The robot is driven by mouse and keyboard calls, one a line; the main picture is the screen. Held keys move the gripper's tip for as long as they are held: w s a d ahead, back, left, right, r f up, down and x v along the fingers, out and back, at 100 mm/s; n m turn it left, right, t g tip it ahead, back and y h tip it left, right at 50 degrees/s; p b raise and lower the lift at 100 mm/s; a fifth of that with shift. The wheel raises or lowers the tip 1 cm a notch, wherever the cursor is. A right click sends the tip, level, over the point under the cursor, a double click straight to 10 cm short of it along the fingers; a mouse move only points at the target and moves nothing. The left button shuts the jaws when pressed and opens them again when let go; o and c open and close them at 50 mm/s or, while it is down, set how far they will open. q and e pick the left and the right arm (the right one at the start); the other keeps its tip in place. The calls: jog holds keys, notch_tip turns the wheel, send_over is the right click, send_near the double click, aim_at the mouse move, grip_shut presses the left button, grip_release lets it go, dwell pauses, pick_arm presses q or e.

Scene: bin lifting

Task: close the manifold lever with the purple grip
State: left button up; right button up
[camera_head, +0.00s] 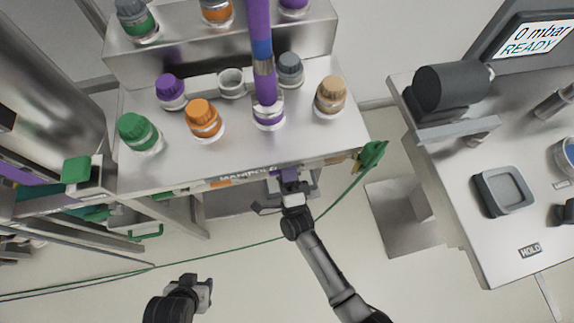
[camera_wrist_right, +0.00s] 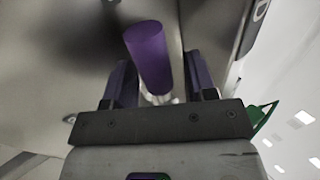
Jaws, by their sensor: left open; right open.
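The purple grip (camera_head: 287,173) of the manifold lever shows at the front edge of the bench, under the MANIFOLD label. In the right wrist view, the purple grip (camera_wrist_right: 148,58) is a cylinder standing between the fingers of my right gripper (camera_wrist_right: 158,80). These fingers are open on either side of it, with a visible gap to the finger on the right. In the head view my right gripper (camera_head: 288,187) is at the bench front and partly hides the lever. My left gripper (camera_head: 205,285) is open and empty, low in the picture, away from the bench.
The manifold bench (camera_head: 205,170) carries several coloured knobs, with a purple and blue pipe (camera_head: 260,45) rising among them. A green hose (camera_head: 225,249) runs across below to a green fitting (camera_head: 373,154). A side table (camera_head: 490,245) with a grey tray (camera_head: 503,190) stands at right.

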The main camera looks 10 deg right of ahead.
jog(key=v, duration=1.3)
jog(key=shift+s+f+p, duration=0.2)
jog(key=shift+s+p, duration=0.15)
jog(key=shift+s, duration=0.05)
jog(key=shift+d, duration=0.1)
